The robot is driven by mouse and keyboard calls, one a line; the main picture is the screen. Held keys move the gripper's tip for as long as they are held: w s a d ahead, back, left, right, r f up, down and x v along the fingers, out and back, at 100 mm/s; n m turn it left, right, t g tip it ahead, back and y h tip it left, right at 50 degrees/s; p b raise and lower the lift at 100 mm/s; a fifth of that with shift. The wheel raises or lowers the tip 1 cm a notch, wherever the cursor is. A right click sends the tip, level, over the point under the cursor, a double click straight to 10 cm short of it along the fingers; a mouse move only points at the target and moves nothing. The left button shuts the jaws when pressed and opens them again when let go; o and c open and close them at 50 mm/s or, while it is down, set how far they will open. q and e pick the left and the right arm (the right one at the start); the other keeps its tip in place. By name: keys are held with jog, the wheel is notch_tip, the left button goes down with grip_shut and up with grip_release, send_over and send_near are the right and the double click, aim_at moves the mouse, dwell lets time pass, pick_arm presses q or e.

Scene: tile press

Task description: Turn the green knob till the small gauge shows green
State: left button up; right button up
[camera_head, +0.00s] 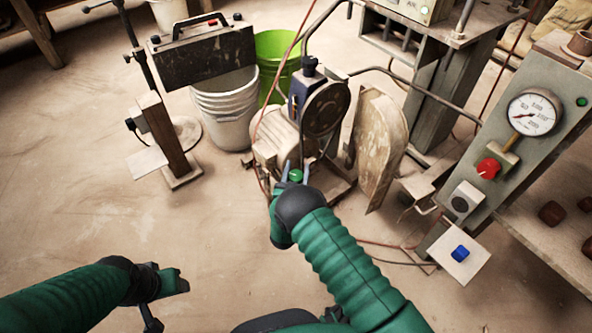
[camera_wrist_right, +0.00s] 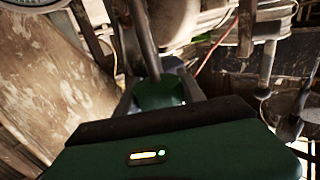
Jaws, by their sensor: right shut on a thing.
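The green knob (camera_head: 296,175) sits low at the front of the pump, between the fingertips of my right gripper (camera_head: 292,172). My right gripper is shut on it. In the right wrist view the green knob (camera_wrist_right: 160,93) shows between the fingers, partly hidden by the gripper body. A round white gauge (camera_head: 534,112) with a needle and numbers is on the grey panel at the right; no green shows on its face. I cannot make out a separate small gauge. My left gripper (camera_head: 168,292) hangs over bare floor at the lower left, and its fingers are unclear.
The pump (camera_head: 278,139) has a dark wheel (camera_head: 325,107). A worn board (camera_head: 377,148) leans right of it. A white bucket (camera_head: 226,112) and lime bucket (camera_head: 275,48) stand behind.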

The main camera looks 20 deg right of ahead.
jog(key=shift+s+m+h, duration=0.1)
jog(key=shift+m+h, duration=0.2)
jog(key=shift+h, duration=0.2)
jog(key=o, duration=1.4)
jog(key=shift+c, duration=0.2)
jog(key=p+v, duration=0.8)
jog(key=v, duration=0.8)
jog(key=shift+s+a+r, duration=0.2)
jog(key=shift+s+a, duration=0.1)
jog(key=shift+s, duration=0.05)
